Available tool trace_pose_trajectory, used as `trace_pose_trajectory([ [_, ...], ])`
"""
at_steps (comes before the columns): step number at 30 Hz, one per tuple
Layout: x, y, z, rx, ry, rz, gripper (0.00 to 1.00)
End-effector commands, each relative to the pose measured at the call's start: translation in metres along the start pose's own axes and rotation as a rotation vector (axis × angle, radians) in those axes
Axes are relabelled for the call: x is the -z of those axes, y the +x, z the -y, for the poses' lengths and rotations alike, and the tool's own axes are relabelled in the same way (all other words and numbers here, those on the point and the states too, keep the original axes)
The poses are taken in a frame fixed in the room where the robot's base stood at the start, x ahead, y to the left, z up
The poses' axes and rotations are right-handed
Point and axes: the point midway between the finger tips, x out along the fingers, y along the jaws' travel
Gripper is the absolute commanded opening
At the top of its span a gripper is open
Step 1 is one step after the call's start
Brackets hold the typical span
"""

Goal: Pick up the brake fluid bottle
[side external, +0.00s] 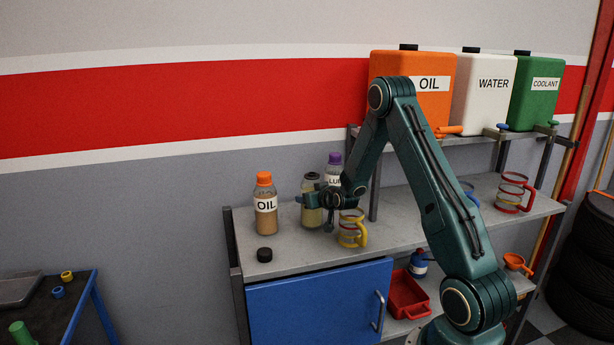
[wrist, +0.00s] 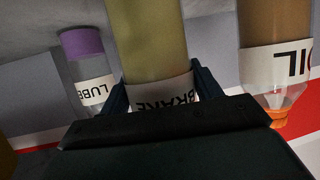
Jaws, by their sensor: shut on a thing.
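The brake fluid bottle (side external: 311,202) stands upright on the grey bench between the oil bottle and the lube bottle. It holds yellowish fluid. In the wrist view the brake fluid bottle (wrist: 145,45) appears inverted, with its "BRAKE" label between my fingers. My gripper (side external: 314,200) reaches it from the right and is shut around it. In the wrist view my gripper (wrist: 158,88) has one finger on each side of the bottle at the label. The bottle's top is hidden behind my gripper's body in the wrist view. I cannot tell whether its base touches the bench.
The oil bottle (side external: 265,205) with an orange cap stands left; the purple-capped lube bottle (side external: 334,163) is close behind. A black cap (side external: 264,255) lies at the front. A yellow-handled jug (side external: 352,229) stands right, under my wrist. Large canisters (side external: 484,95) sit on the upper shelf.

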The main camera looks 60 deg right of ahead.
Motion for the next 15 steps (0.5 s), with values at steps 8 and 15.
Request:
trace_pose_trajectory([
  [8, 0.029, -0.011, 0.000, 0.000, 0.000, -0.010, 0.22],
  [15, 0.067, -0.026, 0.000, -0.001, -0.002, -0.011, 0.22],
])
